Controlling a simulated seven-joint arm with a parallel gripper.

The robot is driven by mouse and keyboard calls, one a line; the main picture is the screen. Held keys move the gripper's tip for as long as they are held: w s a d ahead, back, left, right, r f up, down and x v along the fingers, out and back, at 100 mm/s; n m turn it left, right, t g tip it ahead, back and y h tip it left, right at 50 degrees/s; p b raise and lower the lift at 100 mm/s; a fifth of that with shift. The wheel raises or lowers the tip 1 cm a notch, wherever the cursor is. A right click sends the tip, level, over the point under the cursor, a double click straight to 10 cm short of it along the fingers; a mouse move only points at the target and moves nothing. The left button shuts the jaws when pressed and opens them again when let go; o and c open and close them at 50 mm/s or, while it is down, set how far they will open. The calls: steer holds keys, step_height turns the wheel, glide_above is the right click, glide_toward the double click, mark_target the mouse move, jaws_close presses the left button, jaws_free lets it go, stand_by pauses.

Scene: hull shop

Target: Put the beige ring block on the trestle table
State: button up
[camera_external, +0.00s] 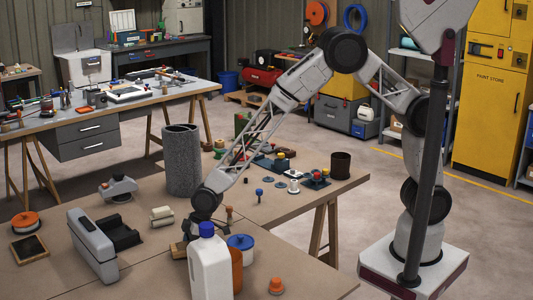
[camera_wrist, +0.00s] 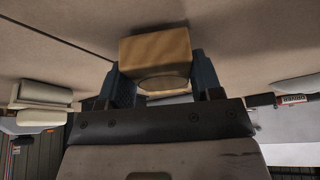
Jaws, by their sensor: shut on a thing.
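My gripper (camera_wrist: 155,85) is shut on the beige ring block (camera_wrist: 156,48), a tan block with a round opening that shows between the two dark fingers in the wrist view. In the external view my gripper (camera_external: 187,236) is low over the near trestle table (camera_external: 290,205), behind the white jug. The jug hides part of the gripper, and the block is hard to make out there. I cannot tell whether the block touches the tabletop.
Close by stand the white jug (camera_external: 210,266), a blue-lidded tub (camera_external: 241,250), a grey cylinder (camera_external: 182,160) and a grey-black device (camera_external: 93,243). An orange cap (camera_external: 276,286) lies at the front. Another trestle-legged table (camera_external: 60,122) stands back left. Some bare tabletop shows between things.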

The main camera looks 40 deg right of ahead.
steer(key=shift+f, duration=0.35)
steer(key=shift+f, duration=0.1)
steer(key=o, duration=1)
steer(key=shift+c, duration=0.2)
steer(key=v, duration=1.2)
steer(key=shift+s, duration=0.1)
steer(key=shift+d, duration=0.15)
stand_by(0.3)
